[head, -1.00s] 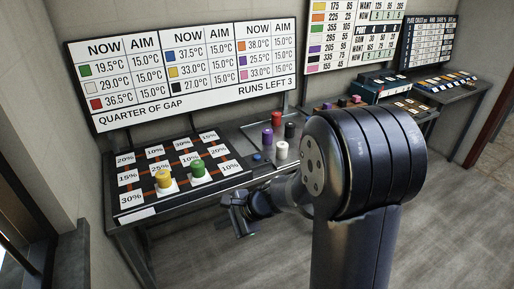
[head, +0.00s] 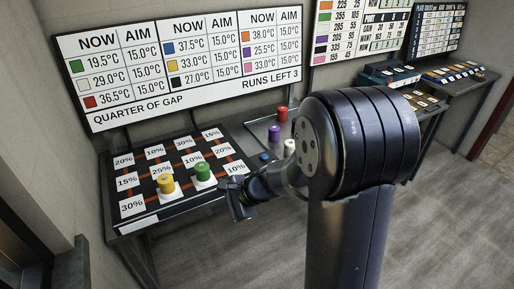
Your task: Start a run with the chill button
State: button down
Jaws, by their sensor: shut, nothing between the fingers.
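A small low blue piece (head: 264,156) sits on the grey tray (head: 256,127); it may be the chill button, but I see no label on it. A black board (head: 138,222) with white percent cards carries a yellow canister (head: 166,185) and a green canister (head: 202,172) on white cards. My gripper (head: 241,212) is shut and empty, pointing down near the board's right front corner, apart from the blue piece. The wall display (head: 190,65) reads "RUNS LEFT 3" and "QUARTER OF GAP".
A red canister (head: 283,114), a purple canister (head: 273,133) and a white canister (head: 290,147) stand on the tray. My arm hides the tray's right part. Another bench (head: 458,92) stands at the back right. The floor in front is clear.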

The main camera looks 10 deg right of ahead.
aim_at(264, 157)
jog(key=i+j, duration=0.15)
jog(key=i, duration=0.25)
jog(key=i+j, duration=0.15)
jog(key=i, duration=0.2)
jog(key=i+j, duration=0.1)
jog(key=i, duration=0.3)
jog(key=z, duration=1.25)
